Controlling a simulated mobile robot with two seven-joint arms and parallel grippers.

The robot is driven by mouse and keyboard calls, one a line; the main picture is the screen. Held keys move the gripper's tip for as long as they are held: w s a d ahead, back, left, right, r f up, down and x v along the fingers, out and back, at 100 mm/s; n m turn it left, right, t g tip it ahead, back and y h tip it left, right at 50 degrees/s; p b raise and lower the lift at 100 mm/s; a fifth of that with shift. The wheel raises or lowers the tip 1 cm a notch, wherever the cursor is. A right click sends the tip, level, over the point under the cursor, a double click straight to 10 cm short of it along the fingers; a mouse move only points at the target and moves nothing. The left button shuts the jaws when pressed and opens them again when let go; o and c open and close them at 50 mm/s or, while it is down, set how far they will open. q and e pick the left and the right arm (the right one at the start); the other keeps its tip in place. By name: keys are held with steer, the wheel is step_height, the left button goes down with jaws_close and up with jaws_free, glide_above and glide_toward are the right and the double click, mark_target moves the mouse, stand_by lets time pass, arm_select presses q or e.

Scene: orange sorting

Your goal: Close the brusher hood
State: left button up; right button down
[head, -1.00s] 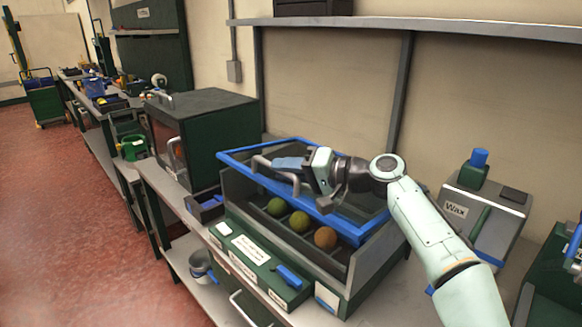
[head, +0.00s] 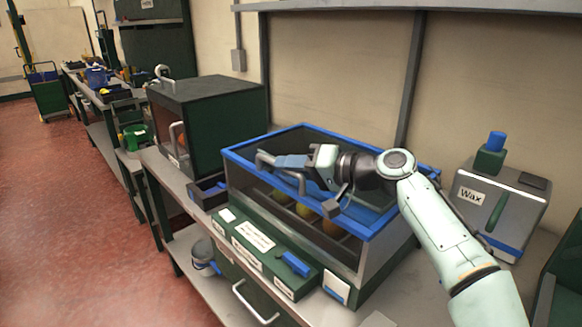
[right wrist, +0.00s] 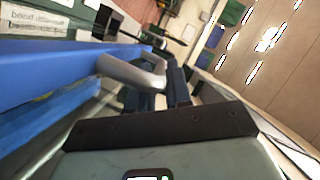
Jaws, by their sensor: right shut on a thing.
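The brusher is the green-based box with a clear hood edged in a blue frame (head: 300,197). The frame lies along the upper front edge of the box, its clear panel in front of the fruit. I cannot tell whether the hood is fully seated. My right gripper (head: 288,161) is shut on the grey hood handle (head: 301,183) at the front of the frame. In the right wrist view the grey handle (right wrist: 130,72) runs between the dark fingers (right wrist: 158,92), beside the blue frame (right wrist: 60,68). My left gripper is out of view.
Several round fruits (head: 304,211) sit behind the panel, partly hidden. A green box machine (head: 215,120) stands to the left. A grey wax machine (head: 498,205) stands to the right, beyond my right arm. A label panel (head: 252,237) fronts the brusher.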

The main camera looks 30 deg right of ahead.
steer(key=c, duration=1.2)
jaws_free()
steer(key=shift+f, duration=0.5)
steer(key=shift+o, duration=0.4)
steer(key=shift+r, duration=0.15)
steer(key=shift+r, duration=0.1)
steer(key=v, duration=0.6)
steer(key=shift+d+b, duration=0.2)
steer(key=shift+b, duration=0.1)
steer(key=v, duration=0.6)
steer(key=shift+r, duration=0.1)
steer(key=shift+s+d, duration=0.25)
steer(key=shift+s, duration=0.25)
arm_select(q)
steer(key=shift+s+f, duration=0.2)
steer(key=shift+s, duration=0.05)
arm_select(e)
steer(key=shift+w+a, duration=0.1)
